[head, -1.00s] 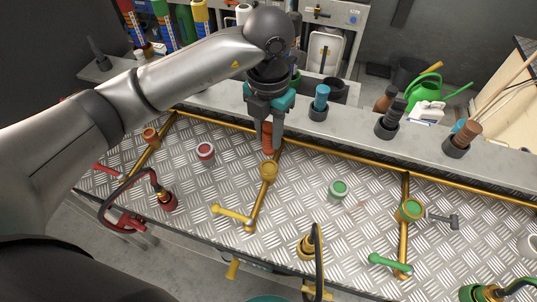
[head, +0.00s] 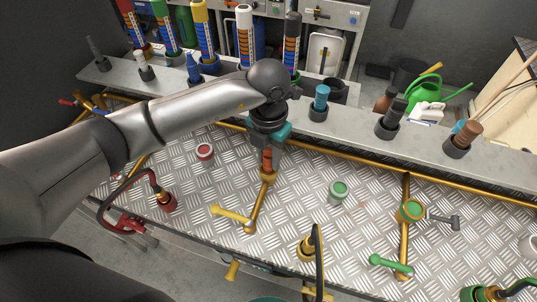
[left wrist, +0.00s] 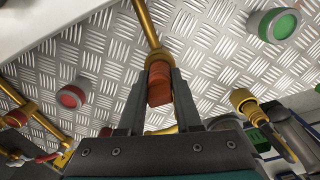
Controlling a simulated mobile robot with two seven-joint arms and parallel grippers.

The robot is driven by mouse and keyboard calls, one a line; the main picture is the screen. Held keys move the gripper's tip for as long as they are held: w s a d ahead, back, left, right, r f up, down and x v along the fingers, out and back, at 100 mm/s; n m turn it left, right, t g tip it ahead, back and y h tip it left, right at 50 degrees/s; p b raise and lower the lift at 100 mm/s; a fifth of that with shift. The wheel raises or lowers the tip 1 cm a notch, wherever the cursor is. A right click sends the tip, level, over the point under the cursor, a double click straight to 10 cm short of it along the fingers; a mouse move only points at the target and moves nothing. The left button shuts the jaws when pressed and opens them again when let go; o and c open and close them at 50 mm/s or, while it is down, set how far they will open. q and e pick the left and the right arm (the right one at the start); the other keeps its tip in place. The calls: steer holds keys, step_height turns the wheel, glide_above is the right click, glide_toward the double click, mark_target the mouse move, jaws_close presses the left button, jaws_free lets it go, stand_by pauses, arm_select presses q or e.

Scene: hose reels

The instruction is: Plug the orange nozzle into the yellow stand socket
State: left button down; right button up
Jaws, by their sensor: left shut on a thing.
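The orange nozzle (head: 267,156) is between the fingers of my left gripper (head: 267,163), which is shut on it. It points down, with its lower end at the mouth of the yellow stand socket (head: 268,177). In the left wrist view the orange nozzle (left wrist: 160,88) shows between both fingers, and the yellow socket's rim (left wrist: 158,60) lies right behind it. The nozzle looks lined up with the socket; how deep it sits inside is hidden. My right gripper is not in view.
A yellow lever (head: 232,213) sticks out left at the stand's foot. A red button (head: 205,152) and a green button (head: 338,189) flank it. A green socket (head: 410,210) stands to the right. A grey shelf (head: 345,128) with upright nozzles runs behind.

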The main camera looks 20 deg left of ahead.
arm_select(q)
steer(key=c, duration=0.6)
jaws_free()
steer(key=shift+r, duration=0.1)
steer(key=shift+r, duration=0.35)
step_height(320, 180, up, 11)
steer(key=shift+r, duration=0.2)
